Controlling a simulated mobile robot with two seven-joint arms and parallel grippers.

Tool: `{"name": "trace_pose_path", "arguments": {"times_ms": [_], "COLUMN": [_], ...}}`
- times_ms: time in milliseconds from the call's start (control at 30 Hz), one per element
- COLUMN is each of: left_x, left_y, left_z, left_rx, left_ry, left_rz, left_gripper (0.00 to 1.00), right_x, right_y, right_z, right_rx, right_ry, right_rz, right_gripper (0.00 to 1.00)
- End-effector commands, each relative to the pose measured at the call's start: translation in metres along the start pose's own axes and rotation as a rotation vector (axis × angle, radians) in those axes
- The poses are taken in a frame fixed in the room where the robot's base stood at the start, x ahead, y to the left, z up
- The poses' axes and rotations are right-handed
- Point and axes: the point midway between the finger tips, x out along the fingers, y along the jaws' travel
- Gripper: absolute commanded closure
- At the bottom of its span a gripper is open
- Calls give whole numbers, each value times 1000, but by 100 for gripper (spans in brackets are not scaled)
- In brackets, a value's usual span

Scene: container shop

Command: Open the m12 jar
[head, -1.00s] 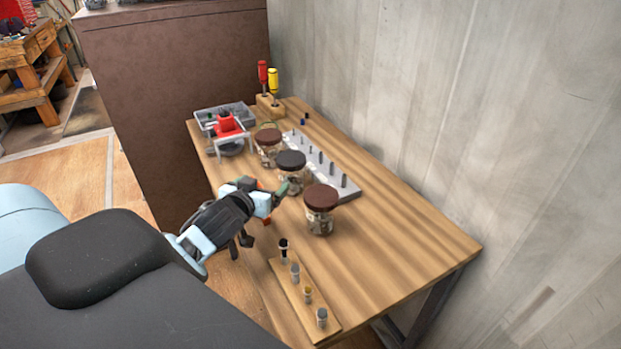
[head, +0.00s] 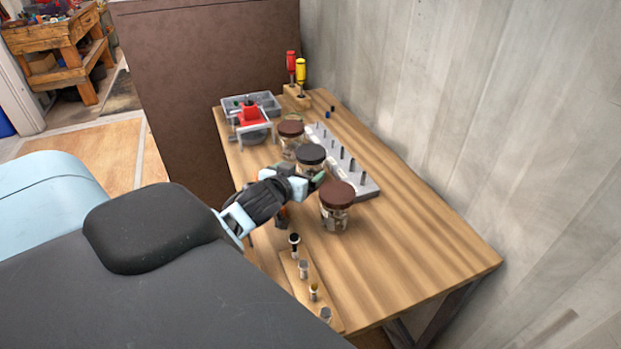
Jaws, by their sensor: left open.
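Three lidded glass jars stand in a row on the bench: a near jar with a brown lid (head: 337,195), a middle jar with a dark grey lid (head: 310,155), and a far jar with a brown lid (head: 291,129). All the lids are on. I cannot read any label, so I cannot tell which is the m12 jar. My left gripper (head: 308,184) is open, low at the near side of the middle jar, and hides its lower part. Whether it touches the jar is unclear. My right gripper is out of view.
A grey rack with upright pins (head: 367,188) runs right behind the jars. A wooden strip with small bottles (head: 328,312) lies in front. A red device (head: 251,117), a grey tray (head: 267,99) and a screwdriver block (head: 298,97) stand at the back. The bench's right front (head: 430,260) is clear.

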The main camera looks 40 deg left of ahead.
Motion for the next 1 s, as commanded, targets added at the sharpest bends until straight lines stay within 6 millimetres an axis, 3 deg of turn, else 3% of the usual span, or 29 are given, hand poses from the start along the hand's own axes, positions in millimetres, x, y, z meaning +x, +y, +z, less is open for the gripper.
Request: {"name": "trace_pose_path", "arguments": {"times_ms": [400, 700, 1000], "left_x": [45, 48, 48], "left_y": [5, 5, 5], "left_z": [-1, -1, -1], "left_rx": [1, 0, 0], "left_ry": [2, 2, 2], "left_rz": [0, 0, 0], "left_gripper": [11, 11, 49], "right_x": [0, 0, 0], "right_y": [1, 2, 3], "right_z": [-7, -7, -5], "right_rx": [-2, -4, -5], "right_ry": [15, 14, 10], "right_rz": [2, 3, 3], "right_gripper": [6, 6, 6]}}
